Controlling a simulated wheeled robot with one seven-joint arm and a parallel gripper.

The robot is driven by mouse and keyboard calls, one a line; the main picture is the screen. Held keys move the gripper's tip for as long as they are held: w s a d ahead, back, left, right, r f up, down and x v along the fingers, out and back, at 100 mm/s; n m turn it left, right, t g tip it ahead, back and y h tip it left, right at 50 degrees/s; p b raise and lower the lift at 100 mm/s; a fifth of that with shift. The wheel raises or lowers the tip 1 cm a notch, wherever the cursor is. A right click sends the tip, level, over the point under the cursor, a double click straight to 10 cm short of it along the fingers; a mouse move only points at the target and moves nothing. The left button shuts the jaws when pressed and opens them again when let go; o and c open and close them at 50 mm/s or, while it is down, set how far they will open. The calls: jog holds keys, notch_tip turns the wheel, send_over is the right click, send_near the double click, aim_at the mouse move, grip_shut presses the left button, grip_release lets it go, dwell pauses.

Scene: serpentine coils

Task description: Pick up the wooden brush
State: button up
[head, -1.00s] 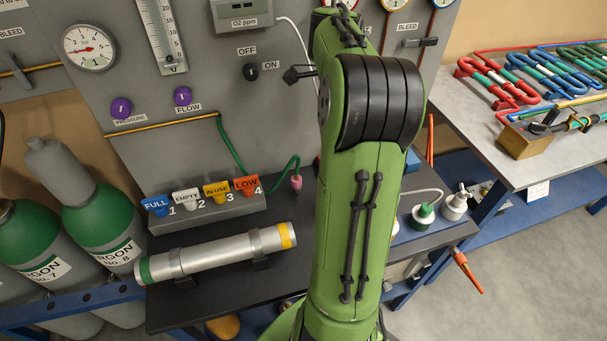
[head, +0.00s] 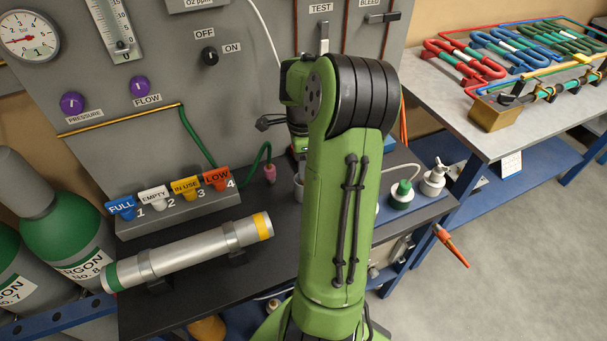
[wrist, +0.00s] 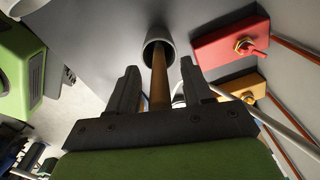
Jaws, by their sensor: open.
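The wooden brush shows in the wrist view as a brown wooden handle (wrist: 159,86) coming out of a grey cup (wrist: 166,28). Its brush end is not visible. My gripper (wrist: 159,78) is open, with one dark finger on each side of the handle in the picture. I see a gap between the handle and each finger; the handle's near end is hidden behind the gripper body. In the head view my green arm covers the brush and most of the gripper; a bit of a grey cup (head: 298,190) shows at the arm's left edge.
In the wrist view a red block with a switch (wrist: 230,45) and a yellow block (wrist: 243,87) stand to the right, near a pale cable. In the head view a silver cylinder (head: 190,251) lies on the dark shelf, with numbered colored tags (head: 170,195) behind it.

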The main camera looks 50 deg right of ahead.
grip_shut()
jog(key=shift+r, duration=0.15)
